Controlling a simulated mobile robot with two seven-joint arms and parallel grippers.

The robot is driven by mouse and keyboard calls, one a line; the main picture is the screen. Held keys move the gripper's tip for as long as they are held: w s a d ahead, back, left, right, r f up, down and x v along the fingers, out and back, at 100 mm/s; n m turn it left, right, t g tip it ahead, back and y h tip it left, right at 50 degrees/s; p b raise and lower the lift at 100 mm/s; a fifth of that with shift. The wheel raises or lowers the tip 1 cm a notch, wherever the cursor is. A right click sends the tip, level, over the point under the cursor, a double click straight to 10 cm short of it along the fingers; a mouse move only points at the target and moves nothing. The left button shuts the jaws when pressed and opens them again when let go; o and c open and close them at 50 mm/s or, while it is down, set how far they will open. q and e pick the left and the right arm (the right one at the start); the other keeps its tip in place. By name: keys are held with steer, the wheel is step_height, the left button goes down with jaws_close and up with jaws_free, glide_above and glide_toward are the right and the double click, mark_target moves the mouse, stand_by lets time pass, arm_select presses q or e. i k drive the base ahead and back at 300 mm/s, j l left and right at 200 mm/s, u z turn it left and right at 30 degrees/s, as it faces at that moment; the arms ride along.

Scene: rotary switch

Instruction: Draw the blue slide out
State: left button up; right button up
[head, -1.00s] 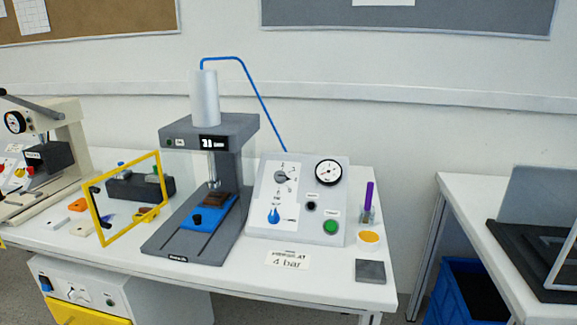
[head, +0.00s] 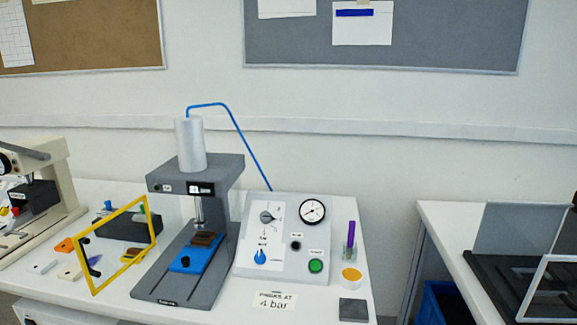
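The blue slide (head: 190,262) lies on the dark grey base of the press (head: 168,289), below the ram. The yellow-framed guard (head: 122,284) stands open to the left of the slide, so the front of the slide is uncovered. Neither of my grippers shows in the head view.
A control box (head: 285,238) with a rotary switch, gauge and green button stands right of the press. A purple pen in a holder (head: 349,252), a yellow-topped pot (head: 351,277) and a grey square block (head: 353,309) are at the table's right. A lever press stands far left.

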mark_target(192, 258)
steer(key=j+z, duration=0.7)
steer(key=z, duration=0.15)
steer(key=j+z, duration=0.1)
steer(key=j, duration=0.25)
steer(key=k+j+z, duration=0.1)
steer(key=j, duration=0.25)
steer(key=k+j+z, duration=0.1)
steer(key=j, duration=0.3)
steer(key=k+j, duration=0.1)
steer(key=j, duration=0.3)
steer(key=k+j, duration=0.15)
steer(key=j, duration=0.25)
steer(key=k+j, duration=0.1)
steer(key=j, duration=0.3)
steer(key=k+j+z, duration=0.1)
steer(key=j, duration=0.3)
steer(key=k+j, duration=0.15)
steer(key=j, duration=0.25)
